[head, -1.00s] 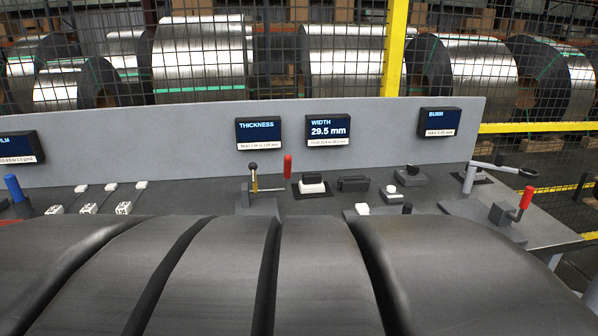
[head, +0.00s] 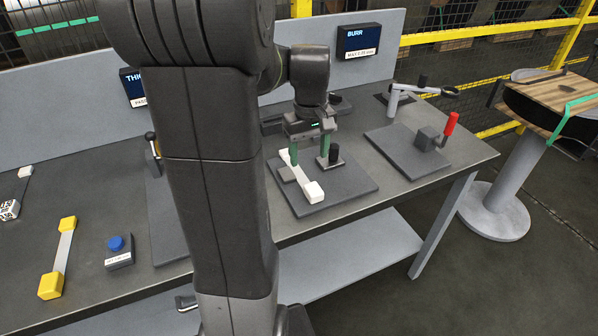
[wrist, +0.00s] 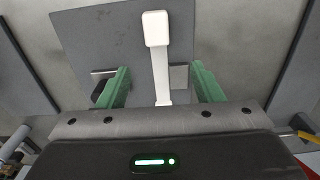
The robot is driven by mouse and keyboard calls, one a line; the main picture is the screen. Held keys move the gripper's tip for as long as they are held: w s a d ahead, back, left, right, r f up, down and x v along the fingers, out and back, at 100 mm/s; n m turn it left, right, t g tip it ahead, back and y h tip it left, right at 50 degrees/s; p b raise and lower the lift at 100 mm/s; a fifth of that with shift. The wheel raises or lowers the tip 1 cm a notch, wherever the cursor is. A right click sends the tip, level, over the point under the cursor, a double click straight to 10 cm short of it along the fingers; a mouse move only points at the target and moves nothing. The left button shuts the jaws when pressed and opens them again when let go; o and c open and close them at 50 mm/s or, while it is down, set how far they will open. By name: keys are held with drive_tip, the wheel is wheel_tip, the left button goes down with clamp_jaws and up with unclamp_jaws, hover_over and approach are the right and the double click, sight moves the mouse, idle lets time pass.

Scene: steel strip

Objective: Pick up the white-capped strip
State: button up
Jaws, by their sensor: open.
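The white-capped strip (head: 301,179) lies on a dark grey plate (head: 340,196) on the bench, one white cap toward the near edge. In the wrist view the strip (wrist: 160,75) runs between the two green fingers of my gripper (wrist: 161,85), with its white cap beyond the fingertips. My gripper (head: 310,150) is open above the plate, with a finger on either side of the strip. A gap shows between each finger and the strip.
A black knob (head: 334,154) stands on the plate close to the right finger. A red-handled clamp (head: 449,124) is to the right. A yellow-capped strip (head: 64,251) and a blue button (head: 116,244) lie at the left. A BURR display (head: 361,41) is behind.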

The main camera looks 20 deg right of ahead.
hover_over(310, 183)
drive_tip(key=f, duration=0.4)
drive_tip(key=shift+w+a+f, duration=0.1)
drive_tip(key=shift+a+f, duration=0.1)
drive_tip(key=shift+f, duration=0.1)
drive_tip(key=shift+s+d+f, duration=0.1)
drive_tip(key=shift+f, duration=1.25)
drive_tip(key=shift+s+d+f, duration=0.1)
drive_tip(key=shift+f, duration=1.2)
drive_tip(key=c, duration=1.2)
wheel_tip(310, 183, up, 10)
drive_tip(key=shift+r, duration=0.1)
drive_tip(key=shift+c, duration=0.2)
